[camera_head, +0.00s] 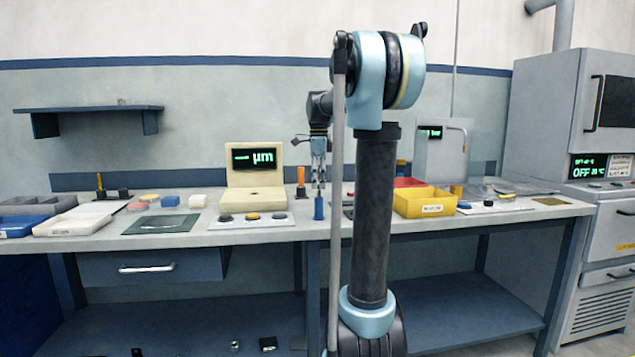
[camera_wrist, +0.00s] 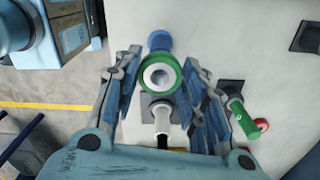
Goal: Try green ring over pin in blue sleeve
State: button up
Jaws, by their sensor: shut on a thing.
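My gripper (camera_wrist: 160,78) has its fingers on both sides of the green ring (camera_wrist: 159,75), which shows a pale inner part. The ring is seen nearly face-on. The blue sleeve (camera_wrist: 159,41) shows just beyond the ring and is partly hidden by it; I cannot tell whether they touch. In the head view the blue sleeve (camera_head: 319,208) stands upright near the bench's front edge, below my gripper (camera_head: 318,180). The ring is too small to make out there, and the pin in the sleeve cannot be made out clearly.
In the wrist view a pale post (camera_wrist: 162,122) on a dark base stands between the fingers, and a green post (camera_wrist: 241,119) lies to the right. An orange post (camera_head: 300,178), gauge (camera_head: 254,200) and yellow bin (camera_head: 424,204) stand nearby. The bench edge is close.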

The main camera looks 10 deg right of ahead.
jog(key=shift+f, duration=1.05)
dwell(0.4)
jog(key=shift+r, duration=0.15)
dwell(1.0)
jog(key=shift+r, duration=2.95)
jog(key=shift+r, duration=0.2)
